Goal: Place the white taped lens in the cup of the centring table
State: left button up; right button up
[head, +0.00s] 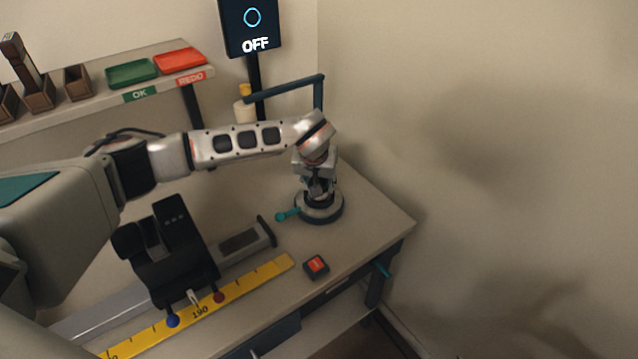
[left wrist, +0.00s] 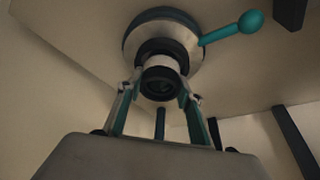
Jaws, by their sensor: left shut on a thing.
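The centring table (head: 322,214) is a round dark and silver stand with a teal lever (head: 285,215), at the right part of the bench. It also shows in the left wrist view (left wrist: 192,58), with its teal lever (left wrist: 250,22). My left gripper (head: 316,187) points down over it and is shut on the white taped lens (left wrist: 160,84), a dark-ended cylinder with a pale band. In the left wrist view the lens lines up with the dark cup (left wrist: 152,45). I cannot tell whether it touches the cup. My right gripper is not in view.
A screen (head: 250,28) reading OFF stands behind. A dark blue bar frame (head: 290,88) and a pale bottle (head: 243,110) are near the arm. A red-topped button box (head: 316,265) and a yellow ruler (head: 240,285) lie in front. Green (head: 131,73) and red (head: 180,60) trays sit on the shelf.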

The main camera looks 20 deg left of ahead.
pick_arm(q)
jog(key=o, duration=1.2)
jog(key=shift+f, duration=0.1)
jog(key=shift+r, duration=0.4)
jog(key=v, duration=1.1)
jog(key=shift+s+r, duration=0.2)
